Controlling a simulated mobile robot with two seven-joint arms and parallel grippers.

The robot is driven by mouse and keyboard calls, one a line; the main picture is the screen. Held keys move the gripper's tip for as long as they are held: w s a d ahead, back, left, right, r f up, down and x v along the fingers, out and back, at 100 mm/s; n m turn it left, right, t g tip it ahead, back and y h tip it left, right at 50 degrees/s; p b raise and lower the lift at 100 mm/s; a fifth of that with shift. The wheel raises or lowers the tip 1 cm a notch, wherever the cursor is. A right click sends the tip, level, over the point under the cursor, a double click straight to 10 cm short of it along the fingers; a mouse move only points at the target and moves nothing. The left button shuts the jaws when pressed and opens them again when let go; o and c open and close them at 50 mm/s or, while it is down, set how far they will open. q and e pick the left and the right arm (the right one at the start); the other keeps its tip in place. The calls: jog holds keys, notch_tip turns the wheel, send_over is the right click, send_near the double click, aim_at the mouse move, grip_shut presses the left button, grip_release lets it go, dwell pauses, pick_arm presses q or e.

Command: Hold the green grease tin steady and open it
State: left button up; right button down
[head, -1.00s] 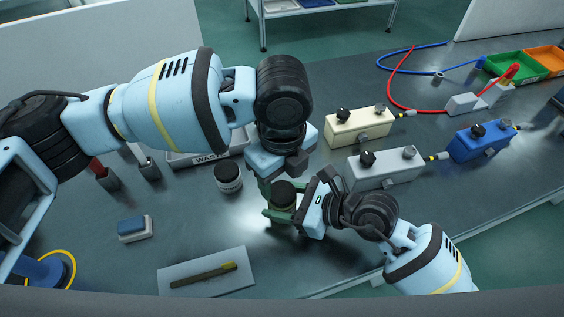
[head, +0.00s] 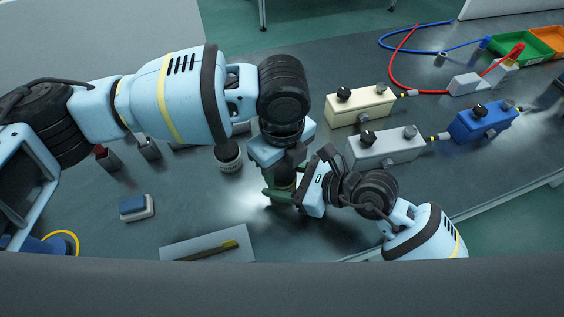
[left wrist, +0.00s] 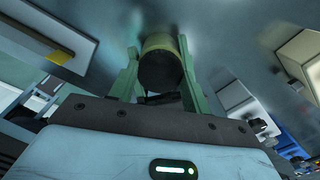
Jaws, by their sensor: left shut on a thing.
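The green grease tin (left wrist: 161,44) stands on the bench, mostly hidden by both grippers in the head view. Its dark round top (left wrist: 160,72) faces the camera in the left wrist view. My left gripper (left wrist: 156,62) is above the tin, pointing down, shut on it with a green finger on either side. In the head view, the left gripper (head: 284,160) covers part of the tin. My right gripper (head: 284,194) comes in from the lower right, with green finger parts low beside the tin. How far its jaws are closed is hidden.
A lidded jar (head: 229,158) stands just left of the tin. A cream box (head: 360,104), a grey box (head: 385,147) and a blue box (head: 484,122) stand right. A pale tray (head: 172,250) lies in front and a blue-and-white block (head: 136,207) lies left. Bench between them is clear.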

aim_at(282, 171)
pick_arm(q)
jog(key=n, duration=0.2)
jog(key=shift+n, duration=0.4)
jog(key=shift+r, duration=0.3)
jog(key=shift+r, duration=0.75)
jog(key=shift+r, duration=0.15)
jog(key=shift+r, duration=1.95)
pick_arm(e)
jog(key=shift+c, duration=2.3)
grip_release()
jog(key=shift+d, duration=0.1)
